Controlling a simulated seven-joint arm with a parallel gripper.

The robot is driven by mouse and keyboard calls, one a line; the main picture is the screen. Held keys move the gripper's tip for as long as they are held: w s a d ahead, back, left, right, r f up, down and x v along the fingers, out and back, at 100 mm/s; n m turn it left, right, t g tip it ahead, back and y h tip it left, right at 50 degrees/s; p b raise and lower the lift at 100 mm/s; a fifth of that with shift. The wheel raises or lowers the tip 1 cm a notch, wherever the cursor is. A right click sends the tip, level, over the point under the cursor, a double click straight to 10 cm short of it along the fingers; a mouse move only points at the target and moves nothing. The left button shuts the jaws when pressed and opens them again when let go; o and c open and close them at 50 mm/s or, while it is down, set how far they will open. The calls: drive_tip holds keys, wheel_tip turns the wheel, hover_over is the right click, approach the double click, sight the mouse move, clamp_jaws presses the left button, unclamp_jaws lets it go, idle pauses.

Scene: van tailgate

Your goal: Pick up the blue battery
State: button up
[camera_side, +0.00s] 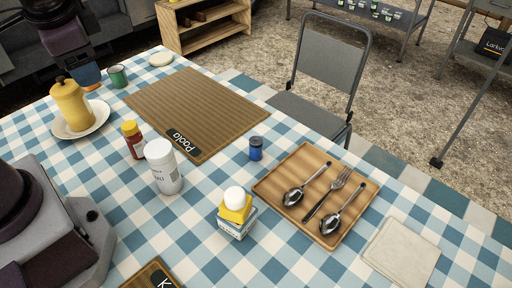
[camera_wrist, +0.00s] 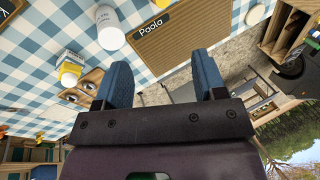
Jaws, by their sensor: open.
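The blue battery (camera_side: 256,148) looks like a small upright blue cylinder with a dark top. It stands on the checked tablecloth in the side view, between the ribbed brown mat and the wooden tray. I cannot make it out in the wrist view, where a finger may hide it. My gripper (camera_wrist: 163,85) is open and empty, its two blue fingers apart in the wrist view. In the side view my gripper (camera_side: 88,76) is at the upper left, above the table's far left part and well away from the battery.
A wooden tray (camera_side: 263,187) with spoons and a fork lies right of the battery. The brown mat (camera_side: 190,105), white bottle (camera_side: 163,167), red bottle with yellow cap (camera_side: 133,140), yellow-and-white item (camera_side: 236,211), yellow jar (camera_side: 71,104) and green cup (camera_side: 118,76) stand around. A chair (camera_side: 325,80) is behind.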

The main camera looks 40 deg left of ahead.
sight(261, 139)
drive_tip(key=w+f+m+t+y, duration=0.3)
drive_tip(key=w+f+m+y, duration=0.15)
drive_tip(key=w+m, duration=0.25)
drive_tip(key=w+f+m+t+y, duration=0.3)
drive_tip(key=w+m+t+y, duration=0.1)
drive_tip(key=w+m+y, duration=0.25)
drive_tip(key=w+d+f+m+t+h, duration=0.3)
drive_tip(key=d+f+m+t+h, duration=0.3)
drive_tip(key=m, duration=0.4)
drive_tip(key=w+d+f+m+t+h, duration=0.3)
drive_tip(key=d+f+m+h, duration=0.3)
drive_tip(key=d+m+h, duration=0.3)
drive_tip(key=shift+m+y, duration=0.35)
drive_tip(key=shift+y, duration=0.05)
drive_tip(key=f, duration=0.7)
drive_tip(key=shift+a+f, duration=0.15)
drive_tip(key=shift+a, duration=0.2)
drive_tip(key=shift+w+f, duration=0.3)
drive_tip(key=shift+w, duration=3.5)
drive_tip(key=c, duration=1.1)
